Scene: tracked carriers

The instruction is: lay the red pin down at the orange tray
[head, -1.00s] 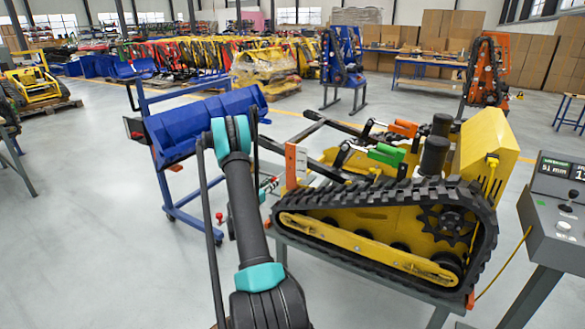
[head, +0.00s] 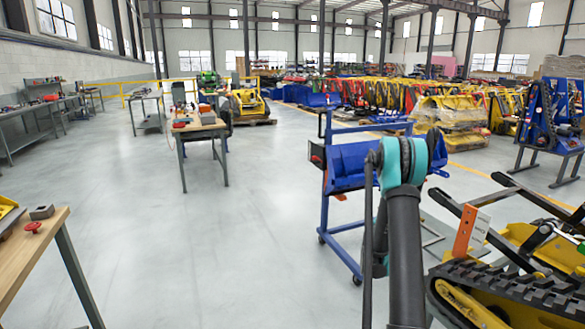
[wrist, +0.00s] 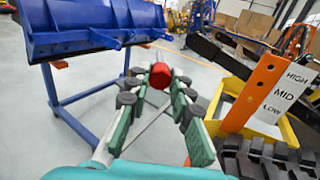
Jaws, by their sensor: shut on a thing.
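My gripper (wrist: 153,98) shows in the wrist view, its fingers closed around the red pin. The pin is held in the air, above the grey floor. In the head view my arm hides the gripper and the pin. I cannot make out the orange tray for sure in either view. A small orange-red item (head: 180,124) lies on a wooden-topped table, too small to identify.
A blue cart (head: 345,165) stands behind my arm. The yellow tracked carrier (head: 465,300) is at the lower right, with an orange post (head: 465,230) bearing a HIGH/MID/LOW sign. A wooden bench (head: 40,250) with a red knob-like thing (head: 33,226) is at left. The floor between is clear.

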